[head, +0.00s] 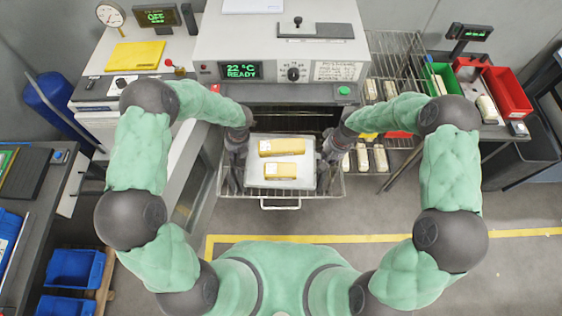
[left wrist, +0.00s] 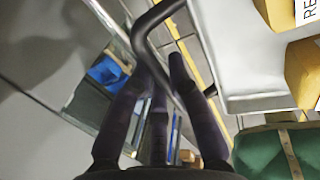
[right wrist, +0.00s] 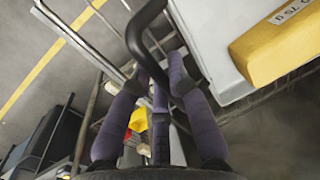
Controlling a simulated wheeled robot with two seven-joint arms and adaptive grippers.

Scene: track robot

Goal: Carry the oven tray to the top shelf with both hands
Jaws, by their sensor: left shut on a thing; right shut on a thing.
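The oven tray (head: 281,184) is pale and flat, in front of the oven, with two yellow blocks (head: 281,147) on it. It appears just above a wire rack (head: 232,192); I cannot tell whether they touch. My left gripper (head: 238,150) is at the tray's left side, shut on a dark bar handle (left wrist: 150,40). My right gripper (head: 327,150) is at the right side, shut on the other dark handle (right wrist: 140,38). The tray's white rim shows in the left wrist view (left wrist: 262,103) and in the right wrist view (right wrist: 195,40).
The oven (head: 280,50) has a lit display reading 22 °C READY. A wire shelf rack (head: 397,52) with several pale blocks stands right of it. Red (head: 505,92) and green bins (head: 440,78) are on the right bench. Floor with a yellow line (head: 375,238) lies in front.

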